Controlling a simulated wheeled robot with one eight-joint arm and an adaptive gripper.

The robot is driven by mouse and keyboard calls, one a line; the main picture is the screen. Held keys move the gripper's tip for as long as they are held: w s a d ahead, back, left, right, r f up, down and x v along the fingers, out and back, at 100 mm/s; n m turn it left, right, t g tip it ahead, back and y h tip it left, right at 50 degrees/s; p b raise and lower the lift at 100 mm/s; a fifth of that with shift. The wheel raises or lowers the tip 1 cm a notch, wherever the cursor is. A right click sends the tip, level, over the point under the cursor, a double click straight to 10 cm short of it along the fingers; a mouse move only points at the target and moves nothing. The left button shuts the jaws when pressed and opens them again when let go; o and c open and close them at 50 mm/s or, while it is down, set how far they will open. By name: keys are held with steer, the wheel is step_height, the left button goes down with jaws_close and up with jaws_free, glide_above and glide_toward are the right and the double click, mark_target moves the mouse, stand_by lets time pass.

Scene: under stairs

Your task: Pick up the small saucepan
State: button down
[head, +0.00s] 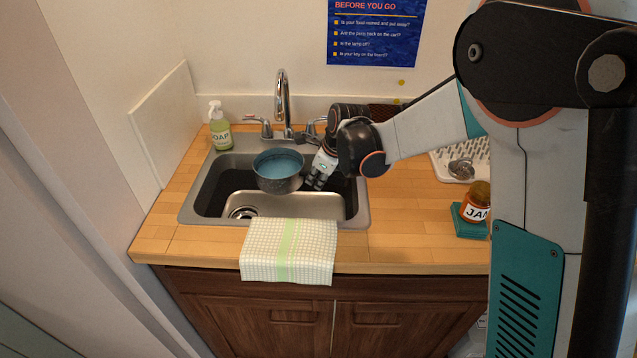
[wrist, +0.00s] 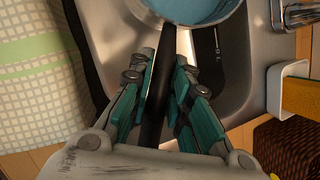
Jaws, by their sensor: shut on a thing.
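The small saucepan (head: 279,181) is dark grey outside and blue inside. In the head view it is at the sink, left of my gripper (head: 317,180), and looks upright. In the wrist view the rim and blue inside of the saucepan (wrist: 192,8) show at the top. Its dark handle (wrist: 157,104) runs down between the fingers of my gripper (wrist: 168,85), which are closed on it. I cannot tell whether the pan's base touches the sink.
The metal sink (head: 190,205) is set in a wooden counter (head: 405,215). A faucet (head: 282,95) stands behind, with a soap bottle (head: 219,128) at left. A checked towel (head: 288,250) hangs over the front edge. A jam jar (head: 477,203) stands on a teal block at right.

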steer(key=shift+r+p, duration=0.75)
steer(key=shift+r, duration=2.1)
steer(key=shift+s, duration=0.1)
